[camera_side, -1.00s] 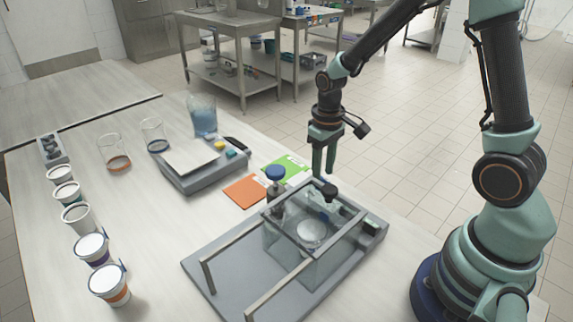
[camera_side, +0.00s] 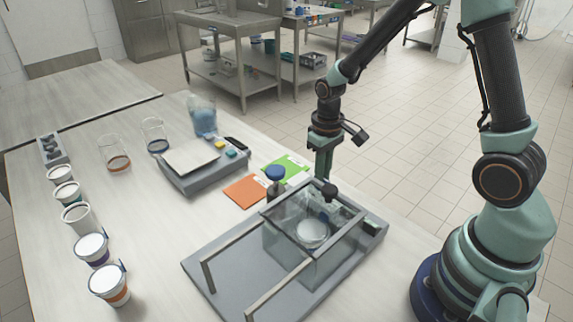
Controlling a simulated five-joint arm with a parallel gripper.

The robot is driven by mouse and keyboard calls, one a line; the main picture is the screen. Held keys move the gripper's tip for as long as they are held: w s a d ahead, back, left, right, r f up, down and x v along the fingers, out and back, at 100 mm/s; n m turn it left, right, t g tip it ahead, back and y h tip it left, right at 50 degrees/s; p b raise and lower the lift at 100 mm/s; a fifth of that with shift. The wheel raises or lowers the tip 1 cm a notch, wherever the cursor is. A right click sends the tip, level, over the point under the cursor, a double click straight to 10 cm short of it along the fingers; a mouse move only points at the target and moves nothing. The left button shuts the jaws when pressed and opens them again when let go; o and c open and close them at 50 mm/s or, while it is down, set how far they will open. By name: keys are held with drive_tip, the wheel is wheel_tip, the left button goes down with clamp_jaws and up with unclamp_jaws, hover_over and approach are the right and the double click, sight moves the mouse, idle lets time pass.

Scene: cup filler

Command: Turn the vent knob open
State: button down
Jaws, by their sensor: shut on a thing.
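The filler (camera_side: 222,282) is a grey base with a clear chamber (camera_side: 283,243) and a metal frame. A black vent knob (camera_side: 330,191) stands at the back right of the chamber top. My gripper (camera_side: 323,177) points straight down at this knob and is shut on it. Its fingertips are partly hidden at the knob and frame, so the exact contact is hard to see. A second knob, blue-topped (camera_side: 275,173), stands at the back left of the chamber. A white-topped cup (camera_side: 312,233) shows inside the chamber.
Several cups (camera_side: 92,247) line the left table edge. Two clear glasses (camera_side: 153,134), a jug of blue liquid (camera_side: 203,116) and a scale (camera_side: 190,158) stand behind. Orange (camera_side: 243,191) and green (camera_side: 292,164) cards lie behind the filler.

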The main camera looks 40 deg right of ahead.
drive_tip(key=m, duration=0.8)
drive_tip(key=shift+m, duration=0.3)
drive_tip(key=m, duration=0.4)
drive_tip(key=shift+m, duration=0.3)
drive_tip(key=m, duration=0.4)
drive_tip(key=shift+r+m, duration=0.1)
drive_tip(key=shift+m, duration=0.2)
drive_tip(key=c, duration=0.9)
unclamp_jaws()
